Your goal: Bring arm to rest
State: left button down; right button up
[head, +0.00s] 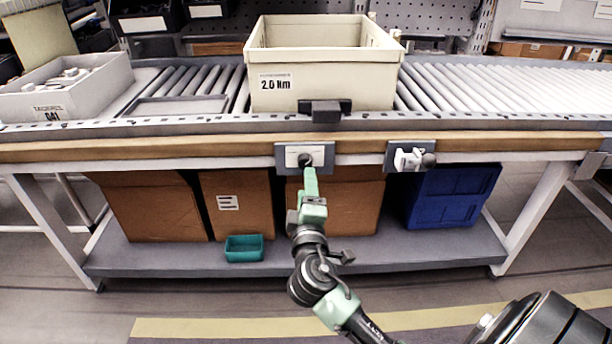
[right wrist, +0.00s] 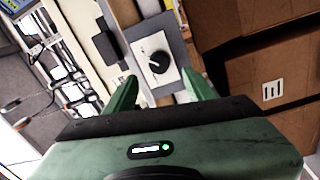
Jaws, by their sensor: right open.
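My right gripper (head: 309,180) reaches up from the lower right in the head view to just in front of a black knob on a white plate. In the right wrist view my right gripper (right wrist: 160,90) has its two green fingers apart and nothing between them. The knob (right wrist: 158,62) shows beyond the fingertips, apart from them as far as I can see. In the head view the knob's plate (head: 292,155) is partly hidden by the gripper. My left gripper is not in view.
A beige bin (head: 325,95) labelled 2.0 Nm stands on the roller conveyor (head: 510,90). A second fixture (head: 410,158) is on the front rail to the right. Cardboard boxes (head: 150,210), a blue crate (head: 450,195) and a teal tray (head: 245,248) fill the lower shelf.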

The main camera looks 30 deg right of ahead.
jog(key=shift+v, duration=0.75)
